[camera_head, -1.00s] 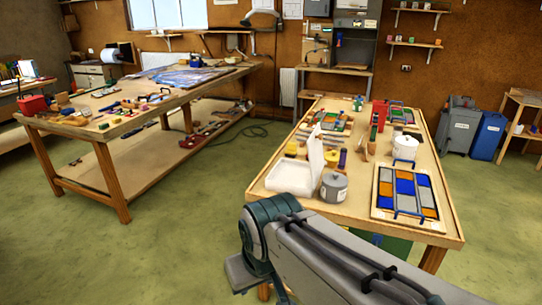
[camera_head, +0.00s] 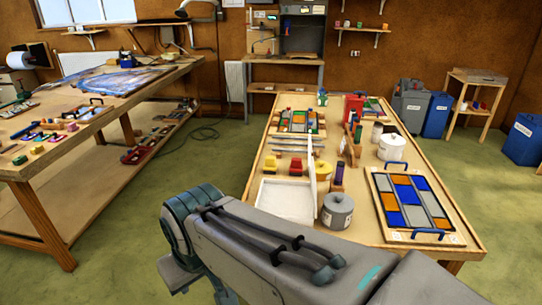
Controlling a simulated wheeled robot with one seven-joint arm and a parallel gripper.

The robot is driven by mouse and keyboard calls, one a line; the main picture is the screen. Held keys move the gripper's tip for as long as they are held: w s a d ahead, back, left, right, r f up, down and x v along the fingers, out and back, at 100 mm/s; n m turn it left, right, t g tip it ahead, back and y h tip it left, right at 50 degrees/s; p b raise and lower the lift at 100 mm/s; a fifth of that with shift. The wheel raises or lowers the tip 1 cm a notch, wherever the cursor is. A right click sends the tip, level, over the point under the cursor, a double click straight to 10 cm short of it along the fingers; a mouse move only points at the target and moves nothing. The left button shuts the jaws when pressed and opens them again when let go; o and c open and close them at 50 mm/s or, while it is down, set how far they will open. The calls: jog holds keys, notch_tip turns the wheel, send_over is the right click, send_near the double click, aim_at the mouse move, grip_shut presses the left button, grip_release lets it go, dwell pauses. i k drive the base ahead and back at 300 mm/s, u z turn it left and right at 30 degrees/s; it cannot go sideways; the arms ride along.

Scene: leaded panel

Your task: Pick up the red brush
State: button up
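I cannot make out a red brush for certain in the head view; the tools on both tables are too small to tell apart. Small red and yellow pieces lie on the left workbench (camera_head: 45,205). The right table (camera_head: 262,160) holds an open white tray (camera_head: 286,199), a grey lidded pot (camera_head: 337,211), a white pot (camera_head: 391,148) and a red container (camera_head: 353,106). My grey arm crosses the bottom of the view in front of the right table. My gripper is out of view.
A leaded panel (camera_head: 412,200) with blue handles lies at the right table's near right. Grey (camera_head: 411,105) and blue bins (camera_head: 437,114) and a wooden shelf stand behind on the right. Green floor is free between the two tables.

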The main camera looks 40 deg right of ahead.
aim_at(296, 168)
jog(key=i, duration=4.45)
jog(key=z, duration=4.25)
jog(key=i, duration=1.65)
